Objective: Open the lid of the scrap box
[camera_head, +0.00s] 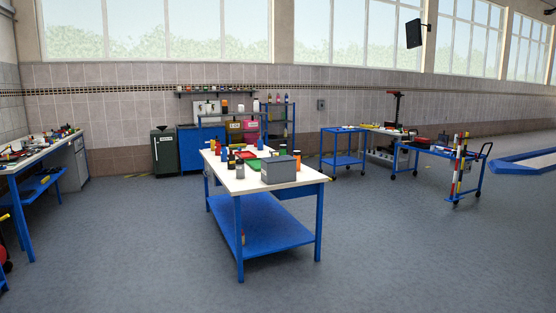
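No label that I can read says scrap. A dark green lidded bin (165,156) stands on the floor against the back wall, left of a blue cabinet (196,150). It has a small pale label on its front, too small to read, and its top looks shut. A grey box (280,169) sits on the near right part of the white-topped workbench and looks closed on top. I cannot tell for sure which of these is the scrap box. Neither of my grippers is in view.
The blue-legged workbench (300,180) stands mid-room with bottles and a green tray (251,154). A long bench (22,160) lines the left wall. Blue carts (343,160) and a striped post (457,165) stand right. The floor (130,220) between the benches is clear.

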